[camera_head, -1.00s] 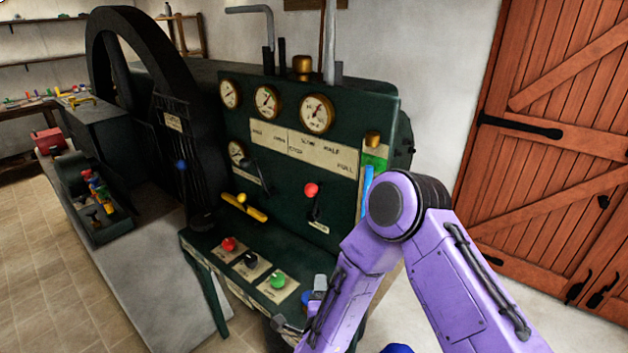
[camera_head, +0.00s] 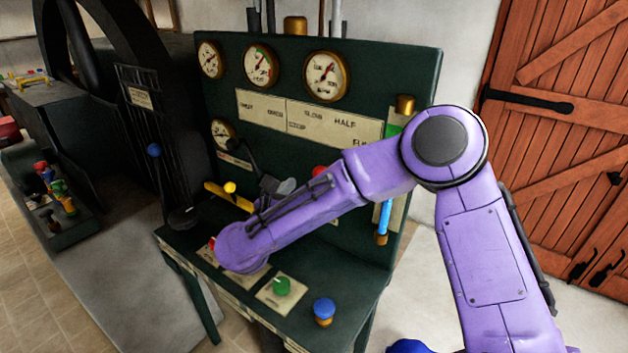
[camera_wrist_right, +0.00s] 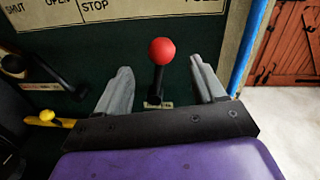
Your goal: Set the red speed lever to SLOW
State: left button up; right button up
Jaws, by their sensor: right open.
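The red speed lever has a round red knob (camera_wrist_right: 162,51) on a dark shaft, standing about upright in the right wrist view. In the head view, its knob (camera_head: 319,171) shows just above my right arm, which hides the shaft. A cream label plate (camera_head: 335,125) above it reads STOP, SLOW, HALF and FULL. I cannot tell which mark the lever points at. My right gripper (camera_wrist_right: 160,66) is open, with one grey finger on each side of the lever and gaps between. In the head view, the right gripper (camera_head: 279,186) is partly hidden. My left gripper is out of view.
A black-handled lever (camera_wrist_right: 68,73) and a yellow lever (camera_head: 229,188) lie to the left. A blue tube (camera_head: 384,215) is right of the red lever. Green (camera_head: 281,285) and blue (camera_head: 323,308) knobs sit on the ledge below. Gauges line the panel top.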

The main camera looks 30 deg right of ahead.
jog(key=p+x, duration=0.2)
jog(key=x, duration=0.2)
jog(key=p+x, duration=0.2)
jog(key=x, duration=0.3)
jog(key=shift+d+f, duration=0.25)
jog(key=shift+w+d+p, duration=0.1)
jog(key=shift+d+p, duration=0.2)
jog(key=shift+d, duration=0.15)
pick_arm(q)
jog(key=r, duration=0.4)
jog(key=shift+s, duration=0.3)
pick_arm(e)
jog(key=shift+w+f, duration=0.1)
jog(key=shift+w, duration=0.05)
